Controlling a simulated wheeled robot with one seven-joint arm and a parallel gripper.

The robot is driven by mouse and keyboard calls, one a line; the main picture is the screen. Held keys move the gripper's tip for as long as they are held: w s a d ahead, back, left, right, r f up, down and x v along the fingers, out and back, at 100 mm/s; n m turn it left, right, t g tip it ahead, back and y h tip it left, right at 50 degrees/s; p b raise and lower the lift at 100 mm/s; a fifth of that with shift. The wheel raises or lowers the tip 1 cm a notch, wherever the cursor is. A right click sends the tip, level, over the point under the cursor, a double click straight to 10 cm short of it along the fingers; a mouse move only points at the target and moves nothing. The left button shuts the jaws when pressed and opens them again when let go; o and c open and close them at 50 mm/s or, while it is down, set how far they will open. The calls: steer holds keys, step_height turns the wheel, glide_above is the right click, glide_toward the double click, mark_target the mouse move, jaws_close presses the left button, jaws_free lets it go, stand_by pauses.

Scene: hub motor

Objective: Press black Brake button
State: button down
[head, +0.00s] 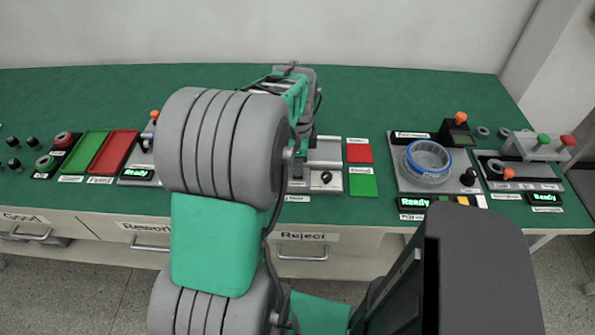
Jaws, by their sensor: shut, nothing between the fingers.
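I cannot read a Brake label anywhere, so I cannot tell which black control is the Brake button. One black knob (326,178) sits on the grey fixture (329,152) just right of my arm. A black round control (468,176) sits on the right station beside the blue-rimmed clear dish (428,160). Small black knobs (14,163) stand at the far left edge. My arm reaches over the bench's middle, and its far end shows above the grey fixture. My gripper's fingers are hidden behind my own arm.
Green tray (87,152) and red tray (114,151) lie left; red pad (359,153) and green pad (363,185) lie right of the middle. An orange-topped lever (460,119) and grey stand with green and red knobs (543,146) rise at right. The back of the bench is clear.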

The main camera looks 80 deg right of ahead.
step_height(320, 180, up, 14)
steer(key=p, duration=0.9)
steer(key=shift+p, duration=0.35)
steer(key=shift+f, duration=0.1)
